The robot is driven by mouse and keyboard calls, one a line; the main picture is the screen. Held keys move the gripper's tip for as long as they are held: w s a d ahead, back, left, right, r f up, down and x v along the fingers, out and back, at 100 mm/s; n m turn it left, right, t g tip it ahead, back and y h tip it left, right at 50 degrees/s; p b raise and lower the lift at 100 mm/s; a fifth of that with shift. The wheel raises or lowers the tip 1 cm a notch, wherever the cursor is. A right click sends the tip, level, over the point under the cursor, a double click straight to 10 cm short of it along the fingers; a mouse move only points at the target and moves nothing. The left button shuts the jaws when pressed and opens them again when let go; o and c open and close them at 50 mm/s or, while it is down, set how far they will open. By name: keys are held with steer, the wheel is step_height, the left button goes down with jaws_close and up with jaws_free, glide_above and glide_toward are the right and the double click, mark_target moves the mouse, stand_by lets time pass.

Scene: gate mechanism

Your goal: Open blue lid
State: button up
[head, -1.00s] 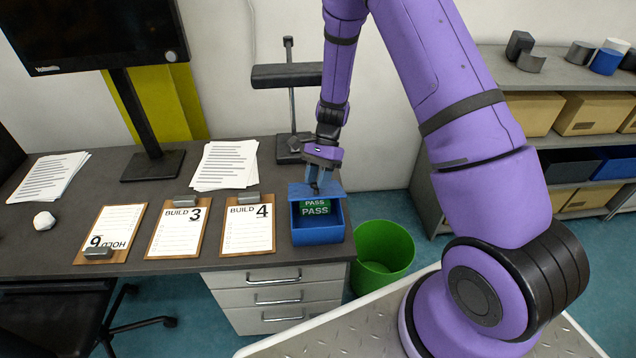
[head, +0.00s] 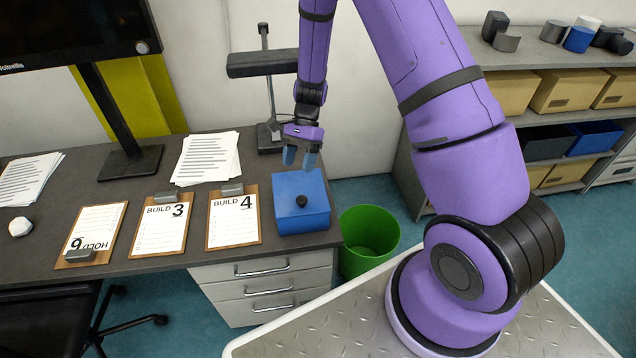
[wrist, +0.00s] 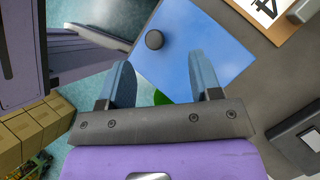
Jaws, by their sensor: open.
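The blue lid (head: 293,190) lies flat and closed on the blue box (head: 305,224) at the right end of the desk. A round black knob (head: 301,201) stands on the lid. The lid (wrist: 205,50) and knob (wrist: 154,40) also show in the wrist view, past my fingertips. My gripper (head: 300,160) is open and empty, above the back edge of the lid and apart from the knob. Its two blue-grey fingers (wrist: 163,85) are spread in the wrist view. The inside of the box is hidden.
Clipboards marked BUILD 4 (head: 234,220), BUILD 3 (head: 163,228) and HOLD (head: 93,232) lie left of the box. A lamp-like stand (head: 268,100) rises behind. A green bin (head: 370,235) stands on the floor to the right. Air above the lid is free.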

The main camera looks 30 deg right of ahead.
steer(key=s+r, duration=0.3)
steer(key=s, duration=1.3)
steer(key=shift+a, duration=0.25)
steer(key=shift+r, duration=0.1)
step_height(320, 180, up, 10)
steer(key=w+n+t, duration=0.2)
steer(key=n, duration=0.2)
steer(key=s+d+r+n+t+h, duration=0.2)
steer(key=s+r+n+t, duration=0.1)
steer(key=r, duration=0.9)
steer(key=s+d+r+n+t+h, duration=0.2)
steer(key=s+d+r+n+t, duration=0.1)
steer(key=s+r, duration=0.5)
step_height(320, 180, up, 4)
steer(key=n+t, duration=0.1)
steer(key=n, duration=0.1)
steer(key=shift+f+n+t+h, duration=0.15)
steer(key=shift+n+t+h, duration=0.15)
steer(key=shift+s+d+r, duration=0.25)
steer(key=shift+s+r, duration=0.2)
steer(key=shift+s, duration=0.05)
steer(key=shift+w, duration=0.1)
